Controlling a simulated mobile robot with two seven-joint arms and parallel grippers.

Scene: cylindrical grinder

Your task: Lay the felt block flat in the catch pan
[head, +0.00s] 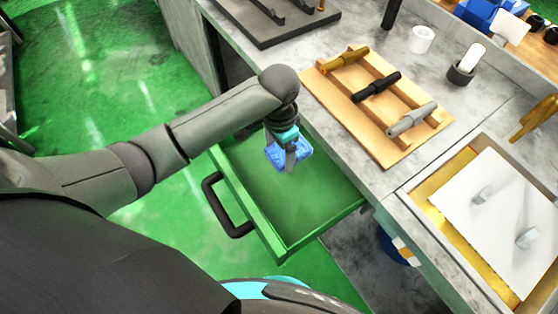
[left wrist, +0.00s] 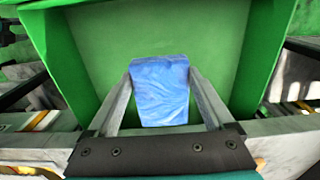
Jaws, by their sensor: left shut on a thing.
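The felt block (head: 303,151) is blue and is held in my left gripper (head: 288,158). In the left wrist view the block (left wrist: 160,92) sits between the two fingers (left wrist: 160,85), which are shut on its sides. A green pull-out pan (head: 247,208) with a black handle, which looks like the catch pan, stands open from the bench. The gripper and block are over the far part of the pan; how high above its floor is hard to tell. The pan looks empty. My right gripper is not in view.
The grey bench top (head: 300,54) borders the pan on the right. It carries a wooden rack (head: 390,149) with several handled tools, a white ring (head: 421,39) and a dark cup (head: 461,76). A yellow-lined drawer holds a white board (head: 500,215). The pan's near part is clear.

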